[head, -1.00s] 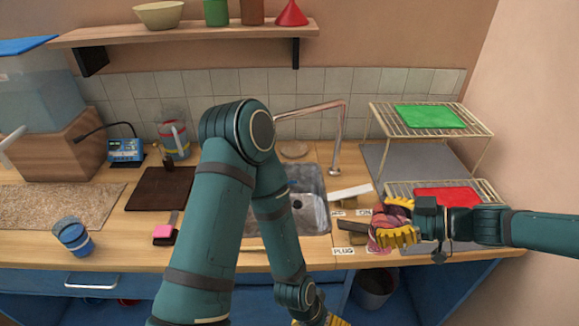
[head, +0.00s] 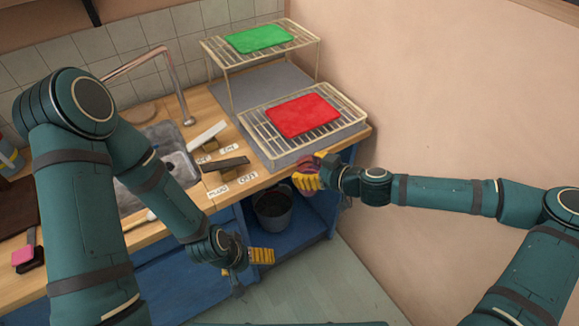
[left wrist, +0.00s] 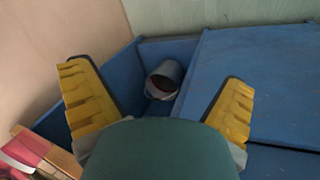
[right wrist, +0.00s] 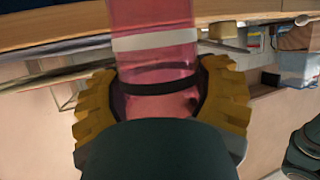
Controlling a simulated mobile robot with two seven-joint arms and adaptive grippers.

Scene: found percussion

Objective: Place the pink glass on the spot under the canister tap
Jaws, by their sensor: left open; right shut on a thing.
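The pink glass (right wrist: 155,60) is translucent with a white band and a dark band, and fills the middle of the right wrist view. My right gripper (right wrist: 163,105) is shut on it. In the head view my right gripper (head: 306,178) and a small part of the glass show at the counter's front edge, below the red cloth; fingers hide most of the glass. My left gripper (head: 262,256) is open and empty, low in front of the counter; its spread fingers (left wrist: 157,100) show in the left wrist view. No canister tap or spot under it can be made out now.
A wire rack with a red cloth (head: 303,115) and a higher rack with a green cloth (head: 258,39) stand on the counter. The sink (head: 175,150) and metal faucet (head: 186,85) are left. A grey bucket (head: 272,212) sits in the open blue cabinet. A wall bounds the right.

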